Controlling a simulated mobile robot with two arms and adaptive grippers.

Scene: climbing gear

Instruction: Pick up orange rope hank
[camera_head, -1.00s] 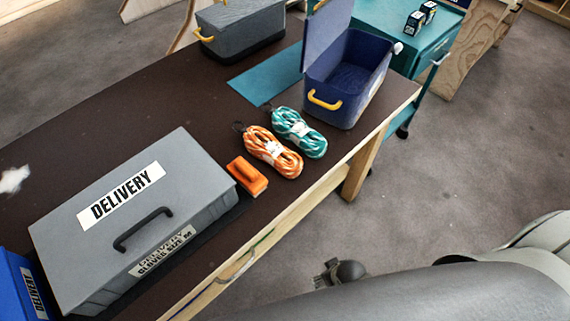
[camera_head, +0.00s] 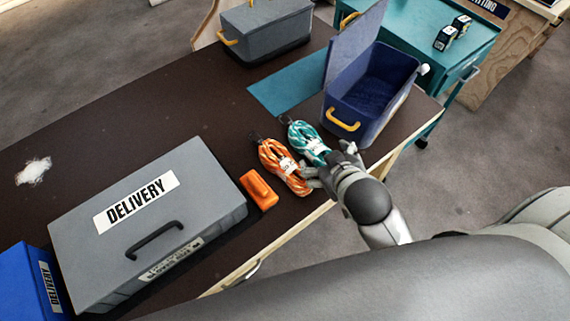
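The orange rope hank (camera_head: 283,165), with a white band, lies on the dark tabletop (camera_head: 110,130). A teal rope hank (camera_head: 308,142) lies just right of it. My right gripper (camera_head: 328,165) is at the table's front edge, beside the near end of the orange hank and by the near end of the teal one. Its fingers look spread, with nothing seen between them. I cannot tell whether a finger touches the orange hank. The near end of the teal hank is partly hidden by the gripper. My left gripper is not in view.
An orange block-like tool (camera_head: 259,190) lies left of the hanks. A closed grey DELIVERY case (camera_head: 190,200) stands at front left. An open blue box (camera_head: 365,100) stands behind right, near a teal mat (camera_head: 270,93). A grey box (camera_head: 265,30) stands at the back.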

